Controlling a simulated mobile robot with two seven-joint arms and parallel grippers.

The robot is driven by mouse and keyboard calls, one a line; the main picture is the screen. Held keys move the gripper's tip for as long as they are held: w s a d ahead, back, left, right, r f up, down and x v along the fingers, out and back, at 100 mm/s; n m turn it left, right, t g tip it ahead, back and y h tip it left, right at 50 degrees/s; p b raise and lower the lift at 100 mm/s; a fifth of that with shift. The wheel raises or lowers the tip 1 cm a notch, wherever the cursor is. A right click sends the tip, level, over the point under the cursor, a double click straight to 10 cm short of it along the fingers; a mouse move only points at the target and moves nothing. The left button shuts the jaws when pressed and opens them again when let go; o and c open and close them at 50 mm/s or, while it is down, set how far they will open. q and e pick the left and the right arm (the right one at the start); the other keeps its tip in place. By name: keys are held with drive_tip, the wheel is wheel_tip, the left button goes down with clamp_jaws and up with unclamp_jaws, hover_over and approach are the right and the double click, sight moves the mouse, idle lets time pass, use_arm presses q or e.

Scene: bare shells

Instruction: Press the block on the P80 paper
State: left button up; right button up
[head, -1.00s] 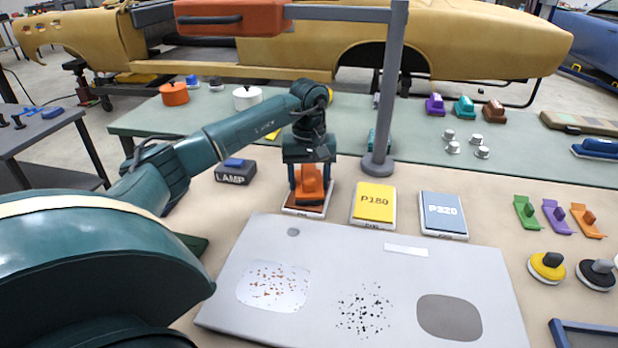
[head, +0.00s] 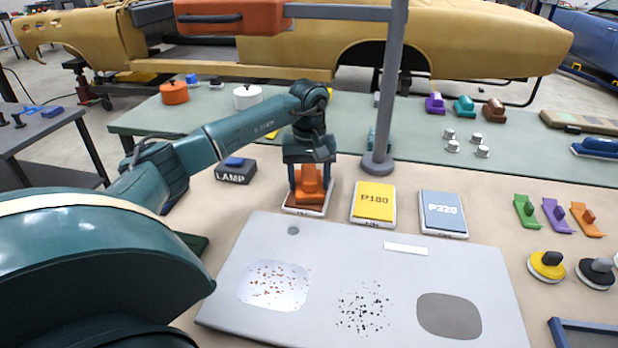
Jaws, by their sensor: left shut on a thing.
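My left gripper (head: 309,180) points down at the table and is shut on an orange block (head: 310,186). The block is over the leftmost paper pad (head: 303,210), whose brown sheet shows around the block's lower edge. The block appears to rest on that sheet, though the gripper hides part of the contact. The label on this pad's front edge is too small to read. My right gripper is not in view.
The yellow P180 pad (head: 374,203) and blue P320 pad (head: 443,213) lie to the right. A grey panel (head: 330,262) with marked patches lies in front. A grey post (head: 387,110) rises behind the pads. The lamp switch (head: 236,172) is left of the gripper.

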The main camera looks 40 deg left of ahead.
sight(309, 172)
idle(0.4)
use_arm(q)
drive_tip(key=shift+r+p, duration=2.9)
drive_tip(key=shift+r, duration=0.6)
drive_tip(key=shift+f, duration=0.1)
